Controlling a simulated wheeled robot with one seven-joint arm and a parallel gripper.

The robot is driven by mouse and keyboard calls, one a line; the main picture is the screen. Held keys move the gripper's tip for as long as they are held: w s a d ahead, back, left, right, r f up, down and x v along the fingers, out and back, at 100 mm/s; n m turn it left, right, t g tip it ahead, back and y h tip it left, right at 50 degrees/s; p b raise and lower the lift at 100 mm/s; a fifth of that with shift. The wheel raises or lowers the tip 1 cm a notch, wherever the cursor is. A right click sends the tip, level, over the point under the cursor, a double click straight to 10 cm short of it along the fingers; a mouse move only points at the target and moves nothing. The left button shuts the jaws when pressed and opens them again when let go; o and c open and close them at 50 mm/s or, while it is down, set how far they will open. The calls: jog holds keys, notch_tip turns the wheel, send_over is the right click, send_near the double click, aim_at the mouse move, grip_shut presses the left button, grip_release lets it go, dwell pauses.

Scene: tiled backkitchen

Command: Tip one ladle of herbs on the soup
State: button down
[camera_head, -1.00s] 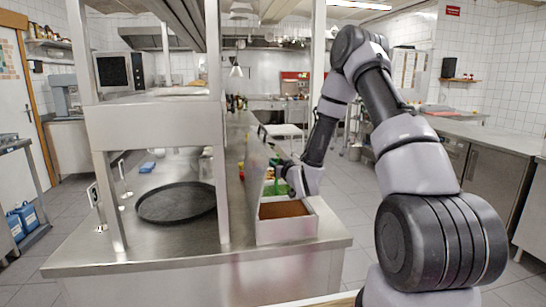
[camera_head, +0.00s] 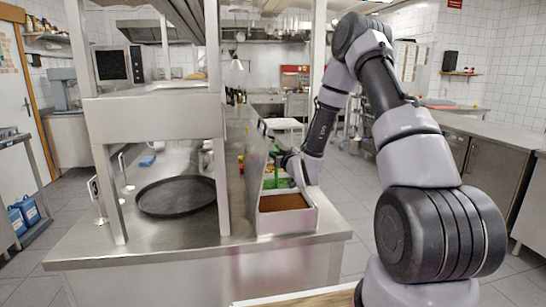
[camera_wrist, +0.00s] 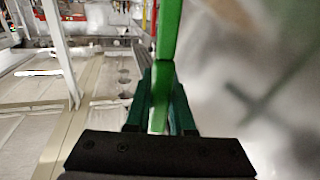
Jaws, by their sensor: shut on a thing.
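My gripper (camera_head: 279,158) is over the far part of a light open box on the counter, at the box's back end. In the wrist view, my gripper (camera_wrist: 160,105) is shut on a long green handle (camera_wrist: 169,35), likely the ladle's. The handle runs up out of the picture, and its bowl cannot be made out. Green stuff (camera_head: 277,183) shows in the box under my gripper; I cannot tell whether it is herbs or part of the ladle. I cannot make out the soup for certain.
The box's front compartment (camera_head: 284,202) holds something brown. A round black pan (camera_head: 178,197) lies on the steel counter to the left. A shelf post (camera_head: 218,170) stands between the pan and the box. Blue containers (camera_head: 24,214) stand at far left.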

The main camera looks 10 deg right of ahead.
notch_tip(320, 180, up, 9)
jog(key=shift+f, duration=0.2)
dwell(0.6)
dwell(0.5)
